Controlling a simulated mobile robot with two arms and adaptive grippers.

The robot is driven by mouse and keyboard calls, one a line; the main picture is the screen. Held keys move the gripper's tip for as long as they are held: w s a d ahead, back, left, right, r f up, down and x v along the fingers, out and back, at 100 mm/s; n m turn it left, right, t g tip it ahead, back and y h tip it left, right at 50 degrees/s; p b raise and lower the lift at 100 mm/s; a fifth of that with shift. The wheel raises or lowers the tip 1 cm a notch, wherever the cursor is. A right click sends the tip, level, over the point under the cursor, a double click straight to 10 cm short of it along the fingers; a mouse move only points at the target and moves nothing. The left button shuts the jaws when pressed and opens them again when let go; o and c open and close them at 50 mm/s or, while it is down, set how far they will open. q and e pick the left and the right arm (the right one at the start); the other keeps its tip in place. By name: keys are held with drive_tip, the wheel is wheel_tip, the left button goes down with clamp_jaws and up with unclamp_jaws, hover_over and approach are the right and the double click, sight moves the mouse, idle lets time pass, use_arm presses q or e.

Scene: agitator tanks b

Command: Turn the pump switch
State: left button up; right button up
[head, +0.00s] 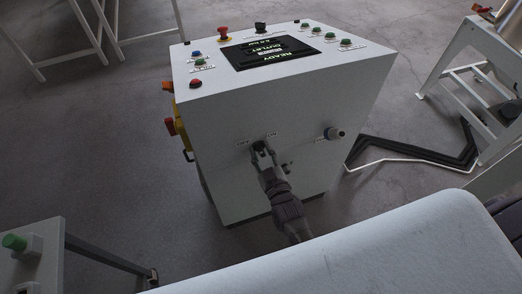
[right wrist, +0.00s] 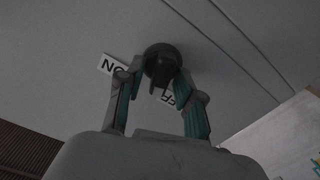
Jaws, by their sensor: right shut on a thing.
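The pump switch (right wrist: 161,62) is a dark round rotary knob on the white front panel of a control cabinet (head: 235,185). White labels flank it; in the head view OFF is on its left and ON on its right. My right gripper (right wrist: 160,84) has its two teal-padded fingers on either side of the knob and is shut on it. In the head view my right gripper (head: 262,155) reaches up to the panel and hides most of the switch. The knob's exact angle is hard to tell. My left gripper is not in view.
The cabinet top carries a screen (head: 270,52), a red emergency button (head: 224,33) and several coloured buttons. A white frame stands at right, and a green button box (head: 15,242) at lower left.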

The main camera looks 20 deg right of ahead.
drive_tip(key=m, duration=0.6)
drive_tip(key=shift+d+p, duration=0.2)
drive_tip(key=shift+p, duration=0.1)
drive_tip(key=m, duration=0.6)
drive_tip(key=shift+d+f, duration=0.1)
drive_tip(key=shift+m, duration=0.3)
drive_tip(key=o, duration=0.8)
drive_tip(key=shift+w, duration=0.15)
drive_tip(key=s, duration=1.2)
drive_tip(key=shift+d, duration=0.15)
drive_tip(key=shift+f, duration=0.1)
